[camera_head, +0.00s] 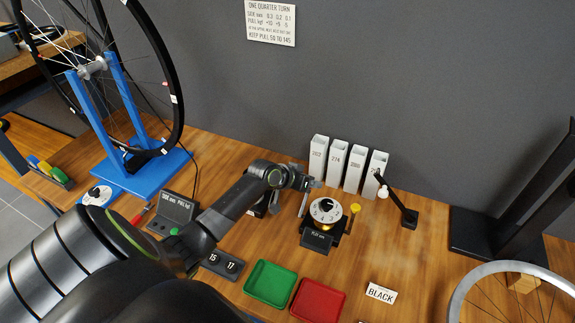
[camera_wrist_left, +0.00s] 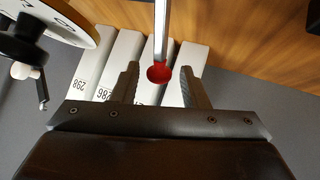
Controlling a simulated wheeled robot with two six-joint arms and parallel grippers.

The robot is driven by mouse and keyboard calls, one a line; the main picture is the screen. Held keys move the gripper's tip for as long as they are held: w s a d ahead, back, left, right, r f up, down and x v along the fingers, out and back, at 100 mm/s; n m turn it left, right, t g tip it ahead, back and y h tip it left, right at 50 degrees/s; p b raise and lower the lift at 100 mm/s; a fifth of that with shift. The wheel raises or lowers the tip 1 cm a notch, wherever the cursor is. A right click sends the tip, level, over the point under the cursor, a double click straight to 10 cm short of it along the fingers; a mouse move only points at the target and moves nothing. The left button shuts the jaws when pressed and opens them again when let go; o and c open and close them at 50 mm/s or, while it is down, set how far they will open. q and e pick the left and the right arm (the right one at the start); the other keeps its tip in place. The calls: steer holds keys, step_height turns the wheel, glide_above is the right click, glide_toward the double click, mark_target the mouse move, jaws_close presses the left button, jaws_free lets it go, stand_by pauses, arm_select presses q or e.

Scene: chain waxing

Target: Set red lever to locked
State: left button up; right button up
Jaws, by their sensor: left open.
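The lever is a thin silver bar (camera_head: 303,205) standing at the left side of a round dial device (camera_head: 326,211) on the bench. In the left wrist view the lever's rod ends in a red ball knob (camera_wrist_left: 159,73). My left gripper (camera_head: 314,183) reaches over the bench to the top of the lever, hiding the knob in the head view. In the left wrist view the same gripper (camera_wrist_left: 160,66) is open, and the knob appears between its fingertips; contact is not clear. My right gripper is not in view.
Several white numbered boxes (camera_head: 333,158) stand behind the lever, close to the gripper. A black arm with a white ball (camera_head: 383,192) stands right of the dial. Green (camera_head: 270,281) and red (camera_head: 318,299) trays lie in front. A wheel on a blue stand (camera_head: 150,176) is at left.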

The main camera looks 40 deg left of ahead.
arm_select(q)
steer(key=p+v, duration=0.2)
steer(key=v, duration=1.4)
steer(key=shift+p, duration=0.4)
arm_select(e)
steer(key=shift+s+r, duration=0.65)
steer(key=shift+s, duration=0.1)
arm_select(q)
steer(key=shift+f, duration=0.15)
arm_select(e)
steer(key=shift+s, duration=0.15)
